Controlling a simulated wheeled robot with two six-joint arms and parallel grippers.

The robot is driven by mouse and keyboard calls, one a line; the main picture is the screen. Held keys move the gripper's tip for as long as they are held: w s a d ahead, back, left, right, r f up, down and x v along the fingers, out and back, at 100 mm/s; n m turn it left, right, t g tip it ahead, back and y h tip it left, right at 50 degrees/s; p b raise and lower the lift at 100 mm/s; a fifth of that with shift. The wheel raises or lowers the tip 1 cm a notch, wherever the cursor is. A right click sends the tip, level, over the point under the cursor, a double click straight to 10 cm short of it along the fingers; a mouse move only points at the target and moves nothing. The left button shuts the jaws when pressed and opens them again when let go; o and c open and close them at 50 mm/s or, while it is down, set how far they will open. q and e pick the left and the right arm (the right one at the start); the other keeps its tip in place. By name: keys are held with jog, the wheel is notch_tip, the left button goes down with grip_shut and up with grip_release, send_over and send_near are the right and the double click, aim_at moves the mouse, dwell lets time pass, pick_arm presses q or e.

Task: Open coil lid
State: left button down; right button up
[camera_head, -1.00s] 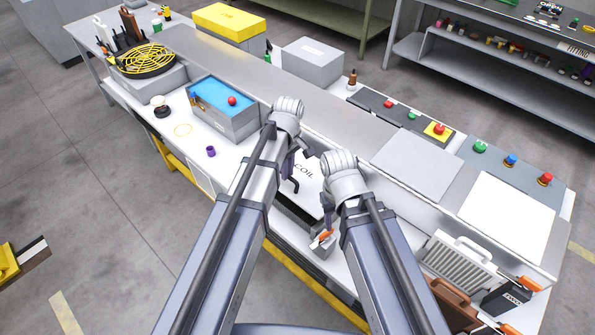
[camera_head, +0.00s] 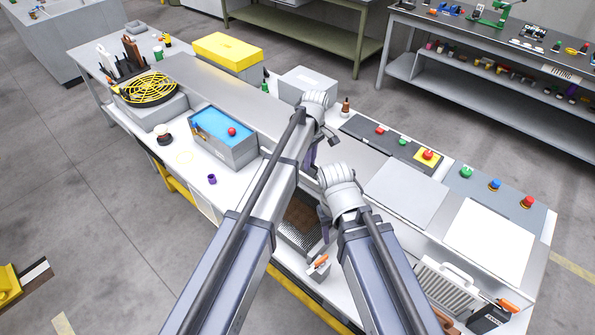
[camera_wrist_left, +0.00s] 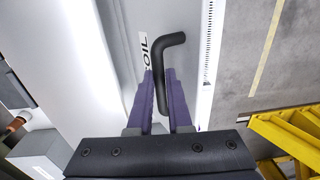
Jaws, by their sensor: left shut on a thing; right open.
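My left gripper (camera_head: 312,156) is shut on the black bent handle (camera_wrist_left: 160,72) of the coil lid (camera_wrist_left: 190,62). The lid's COIL lettering shows beside the handle in the left wrist view. In the head view, the lid is raised and mostly hidden by my left arm. The opened coil compartment (camera_head: 301,234) shows a brown inside and a grey mesh-like surface between my two arms. My right gripper (camera_head: 323,222) is open and empty beside the compartment's right side, partly hidden by its own wrist.
A small grey box with an orange switch (camera_head: 317,267) stands at the bench front near my right gripper. Grey panels (camera_head: 405,190) and colored buttons (camera_head: 495,185) are to the right.

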pick_arm(q)
jog(key=w+d+b, duration=0.1)
jog(key=w+d, duration=0.8)
jog(key=w, duration=0.3)
jog(key=shift+w+f, duration=0.25)
jog(key=shift+f, duration=0.2)
jog(key=shift+w+d+b, duration=0.1)
jog(key=shift+d+b, duration=0.05)
jog(key=shift+b, duration=0.15)
jog(key=c, duration=1.2)
grip_release()
jog(key=shift+w+f, duration=0.1)
jog(key=o, duration=0.4)
jog(key=shift+w+d+f, duration=0.15)
jog(key=shift+w, duration=0.05)
jog(key=shift+c, duration=0.2)
jog(key=shift+s, duration=0.1)
